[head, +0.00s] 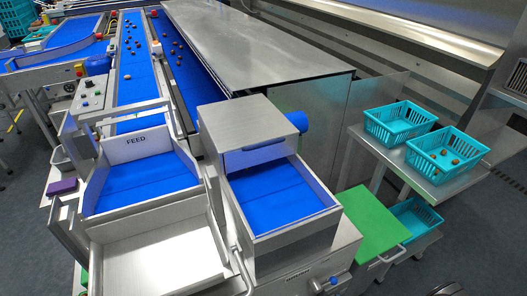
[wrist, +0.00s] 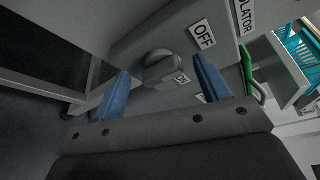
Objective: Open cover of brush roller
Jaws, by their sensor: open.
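In the wrist view my gripper (wrist: 162,67) is open, its two blue fingers standing apart with a dark rotary knob (wrist: 158,62) between and beyond them. I cannot tell whether a finger touches the knob. An OFF label (wrist: 203,34) and a partly hidden ON label (wrist: 182,78) sit beside it. In the head view a steel box-shaped hood (head: 250,124) stands over the blue bed of the middle chute, with a blue cylinder (head: 293,122) at its right. No part is labelled as the brush roller cover. A green lid (head: 365,225) lies flat to the right, with a handle at its front.
A chute marked FEED (head: 136,143) is left of the hood. A long steel housing (head: 255,45) runs behind. A green bar (wrist: 249,75) is close to the right finger in the wrist view.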

